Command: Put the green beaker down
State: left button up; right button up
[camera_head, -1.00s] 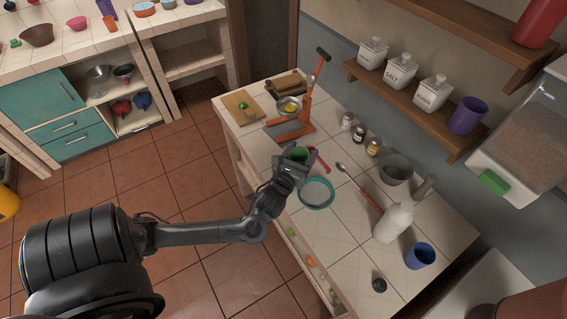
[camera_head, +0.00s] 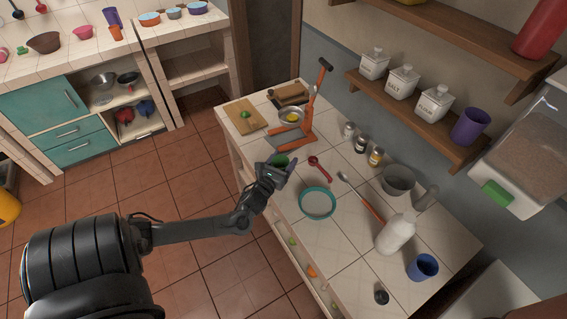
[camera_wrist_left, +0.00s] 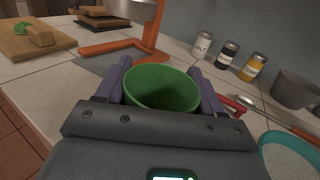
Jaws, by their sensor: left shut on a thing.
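The green beaker (camera_wrist_left: 160,88) sits upright between the two purple fingers of my left gripper (camera_wrist_left: 163,85) in the left wrist view, and I look into its open top. In the head view the green beaker (camera_head: 281,160) shows as a small green patch at the end of my left arm. My left gripper (camera_head: 282,167) is shut on it over the counter's front edge area. The beaker's base is hidden, so I cannot tell whether it touches the tiles. My right gripper is not in view.
A teal-rimmed bowl (camera_head: 317,203) and a red scoop (camera_head: 319,166) lie close by on the right. An orange stand (camera_head: 305,128) with a metal pan is behind. A cutting board (camera_head: 245,116) is at the far left. Bare tiles (camera_head: 335,240) lie beyond the bowl.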

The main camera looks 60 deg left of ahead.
pick_arm(q)
jog(key=shift+f, duration=0.55)
jog(key=shift+f, duration=0.1)
jog(key=o, duration=1.1)
jog(key=shift+c, duration=0.2)
jog(key=v, duration=1.2)
